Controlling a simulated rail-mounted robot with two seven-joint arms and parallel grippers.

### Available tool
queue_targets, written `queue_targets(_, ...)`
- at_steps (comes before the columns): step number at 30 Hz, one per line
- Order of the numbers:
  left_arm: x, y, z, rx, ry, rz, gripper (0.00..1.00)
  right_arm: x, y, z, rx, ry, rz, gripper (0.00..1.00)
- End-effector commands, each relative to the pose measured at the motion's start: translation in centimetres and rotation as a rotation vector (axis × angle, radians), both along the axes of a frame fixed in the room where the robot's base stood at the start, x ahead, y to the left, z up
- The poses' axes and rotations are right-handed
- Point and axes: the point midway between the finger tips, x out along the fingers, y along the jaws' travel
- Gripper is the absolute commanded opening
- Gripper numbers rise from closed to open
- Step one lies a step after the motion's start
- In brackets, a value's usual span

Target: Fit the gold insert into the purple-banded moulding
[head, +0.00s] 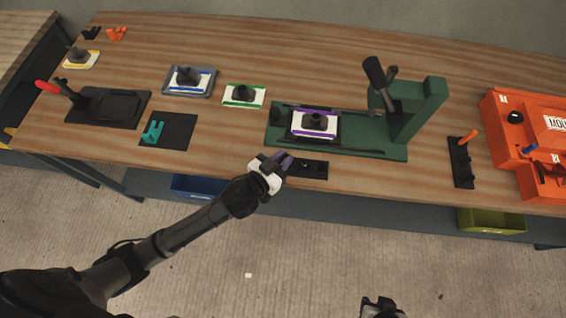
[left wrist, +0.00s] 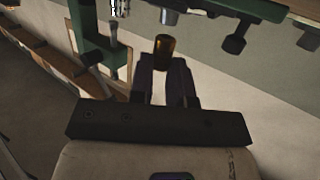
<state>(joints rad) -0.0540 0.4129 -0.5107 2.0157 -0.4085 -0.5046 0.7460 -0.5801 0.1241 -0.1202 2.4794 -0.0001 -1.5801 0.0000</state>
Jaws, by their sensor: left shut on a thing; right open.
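The purple-banded moulding (head: 330,130), a white block with a purple stripe and a dark raised part, sits on the dark plate of the green press (head: 425,118). My left gripper (head: 285,161) is in front of the press base, over the left end of a small black holder (head: 314,170). In the left wrist view it is shut on the gold insert (left wrist: 163,46), a small cylinder at the fingertips. The insert is too small to make out in the head view. My right gripper (head: 381,307) is open, partly cut off at the bottom edge, away from the table.
White mouldings with green (head: 236,103), blue (head: 178,91) and yellow (head: 93,62) bands stand to the left. A black plate holds a teal piece (head: 153,131). An orange case (head: 530,120) and black rack (head: 460,163) are at right. The press handle (head: 374,72) rises high.

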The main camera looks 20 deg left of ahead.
Motion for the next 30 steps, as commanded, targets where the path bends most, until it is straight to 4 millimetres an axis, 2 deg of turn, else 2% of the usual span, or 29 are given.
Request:
queue_targets(4,-0.1,-0.1,-2.0,0.0,0.003,-0.001,0.0,0.0,0.0,-0.7,-0.002,0.0,0.002,0.43)
queue_targets(7,-0.1,-0.1,-2.9,-0.001,0.004,0.0,0.0,0.0,0.0,-0.3,-0.001,0.001,0.001,0.43)
queue_targets(20,-0.1,-0.1,-3.5,-0.001,0.001,-0.001,0.0,0.0,0.1,-0.6,0.005,0.0,-0.004,0.43)
queue_targets(21,-0.1,-0.1,-3.5,-0.001,0.001,-0.001,0.2,0.0,0.2,-0.5,0.006,0.0,-0.004,0.43)
queue_targets(28,-0.1,-0.1,-3.4,-0.001,0.001,-0.001,0.42,0.0,0.2,-0.5,0.008,-0.001,-0.006,0.43)
queue_targets(30,-0.1,-0.1,-3.4,-0.001,0.001,-0.001,0.43,0.0,0.2,-0.5,0.008,-0.001,-0.006,0.43)
